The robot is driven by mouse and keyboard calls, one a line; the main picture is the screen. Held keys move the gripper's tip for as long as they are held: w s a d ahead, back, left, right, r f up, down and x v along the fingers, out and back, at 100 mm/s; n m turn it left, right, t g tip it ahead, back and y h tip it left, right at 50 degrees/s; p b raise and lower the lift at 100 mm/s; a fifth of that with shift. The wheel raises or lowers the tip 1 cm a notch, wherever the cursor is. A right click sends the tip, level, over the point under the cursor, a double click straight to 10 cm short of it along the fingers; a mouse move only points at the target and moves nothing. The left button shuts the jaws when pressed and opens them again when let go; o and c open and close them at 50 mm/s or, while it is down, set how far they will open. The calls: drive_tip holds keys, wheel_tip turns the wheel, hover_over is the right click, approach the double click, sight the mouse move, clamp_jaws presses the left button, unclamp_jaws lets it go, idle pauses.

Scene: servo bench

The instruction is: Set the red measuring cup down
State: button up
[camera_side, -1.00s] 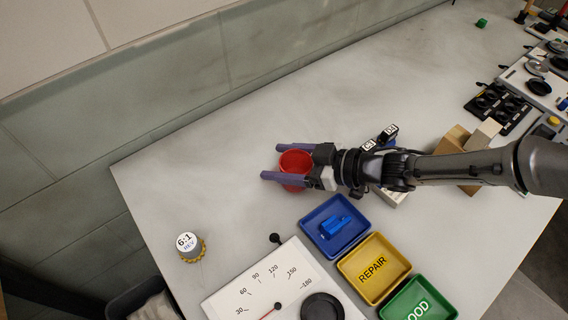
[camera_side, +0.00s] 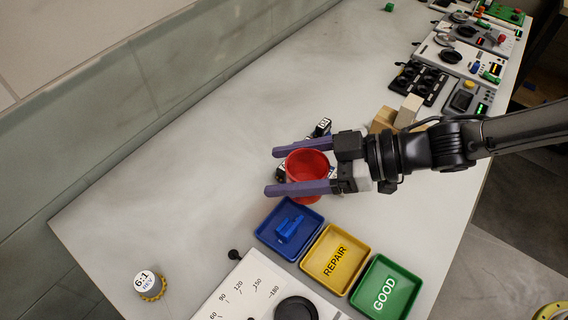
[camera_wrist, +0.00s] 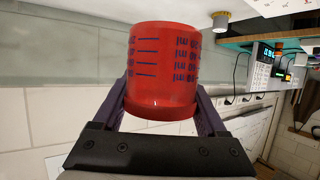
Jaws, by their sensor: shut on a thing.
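The red measuring cup (camera_side: 307,168) is between the two purple fingers of my gripper (camera_side: 287,168) in the side view, its open mouth toward the camera. My gripper is shut on it, one finger on each side. In the wrist view the cup (camera_wrist: 163,70) fills the middle, with dark blue volume marks on its wall. Its gap above the bench is hard to judge.
Small dark blocks with white labels (camera_side: 322,127) lie close behind the cup; one is partly hidden. A blue tray (camera_side: 262,232), yellow REPAIR tray (camera_side: 335,260) and green GOOD tray (camera_side: 385,290) stand in front. Bench (camera_side: 200,165) left of the cup is clear.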

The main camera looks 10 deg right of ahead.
drive_tip(key=shift+s+d+r, duration=0.1)
drive_tip(key=shift+s+d, duration=0.05)
drive_tip(key=shift+s+d+f, duration=0.9)
drive_tip(key=shift+d+f, duration=0.2)
drive_tip(key=shift+d, duration=0.1)
drive_tip(key=s+d+r+m+t+h, duration=0.1)
drive_tip(key=s+d+m+t+h, duration=0.15)
drive_tip(key=d, duration=0.95)
drive_tip(key=s+d+r+m+t+h, duration=0.1)
drive_tip(key=s+d+m+t, duration=0.25)
drive_tip(key=d, duration=0.95)
drive_tip(key=x, duration=0.4)
drive_tip(key=d+f+x, duration=0.1)
drive_tip(key=x, duration=0.4)
drive_tip(key=f+x, duration=0.1)
drive_tip(key=x, duration=0.4)
drive_tip(key=shift+d+f, duration=0.25)
drive_tip(key=shift+w+a+f, duration=0.3)
drive_tip(key=shift+w+f, duration=0.15)
drive_tip(key=shift+f, duration=0.2)
drive_tip(key=shift+w+a+f, duration=0.1)
drive_tip(key=shift+w+f, duration=0.05)
drive_tip(key=shift+f, duration=1.5)
